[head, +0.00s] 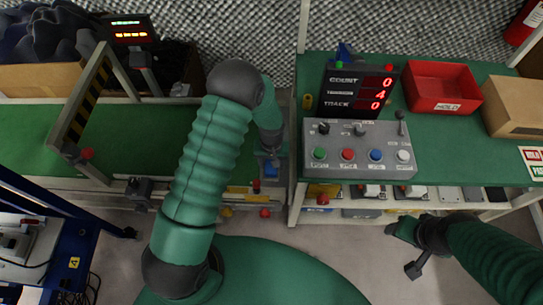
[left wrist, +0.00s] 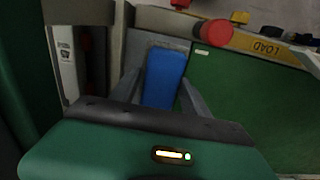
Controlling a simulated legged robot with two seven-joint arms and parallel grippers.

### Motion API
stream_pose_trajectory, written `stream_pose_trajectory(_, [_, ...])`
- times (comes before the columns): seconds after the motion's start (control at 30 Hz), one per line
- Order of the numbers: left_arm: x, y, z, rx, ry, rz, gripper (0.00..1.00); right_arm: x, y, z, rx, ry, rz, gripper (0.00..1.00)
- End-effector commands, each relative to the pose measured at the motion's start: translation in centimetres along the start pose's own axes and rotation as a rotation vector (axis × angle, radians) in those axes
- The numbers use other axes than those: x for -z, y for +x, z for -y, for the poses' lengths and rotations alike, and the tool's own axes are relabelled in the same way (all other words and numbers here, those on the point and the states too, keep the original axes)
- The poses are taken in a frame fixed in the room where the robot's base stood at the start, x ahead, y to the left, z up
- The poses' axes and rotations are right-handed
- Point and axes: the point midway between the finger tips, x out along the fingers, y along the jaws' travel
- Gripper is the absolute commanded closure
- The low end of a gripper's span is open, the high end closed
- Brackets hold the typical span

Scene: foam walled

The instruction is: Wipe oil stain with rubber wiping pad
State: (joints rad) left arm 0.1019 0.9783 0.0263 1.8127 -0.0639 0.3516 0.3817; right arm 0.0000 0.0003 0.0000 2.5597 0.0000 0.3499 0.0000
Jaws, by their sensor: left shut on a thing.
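My left gripper (head: 268,168) is at the right end of the green conveyor table (head: 120,138). It is shut on a blue wiping pad (left wrist: 165,78), seen between its two grey fingers in the left wrist view. In the head view the pad is mostly hidden by the gripper. The pad is beside the edge of the green surface (left wrist: 245,100); whether it touches anything I cannot tell. No oil stain can be made out in either view. My right gripper (head: 402,250) is open and empty, low in front of the right workbench (head: 450,125).
A red button (left wrist: 212,33) is close to my left gripper. A striped gate (head: 85,100) spans the conveyor.

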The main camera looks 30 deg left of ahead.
Motion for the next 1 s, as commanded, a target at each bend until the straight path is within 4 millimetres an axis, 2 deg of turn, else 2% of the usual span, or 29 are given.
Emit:
stream_pose_trajectory(0.03, [0.0,-0.9,0.0,0.0,0.0,0.0,0.78,0.2,-0.8,0.0,0.0,0.0,0.0,0.39])
stream_pose_trajectory(0.4, [0.4,-4.0,0.0,0.0,0.002,-0.001,0.78,0.8,-3.4,0.0,0.0,0.0,0.0,0.39])
stream_pose_trajectory(1.0, [0.4,-4.1,0.0,0.0,0.002,0.0,0.78,0.8,-3.4,0.0,0.0,0.0,0.0,0.39])
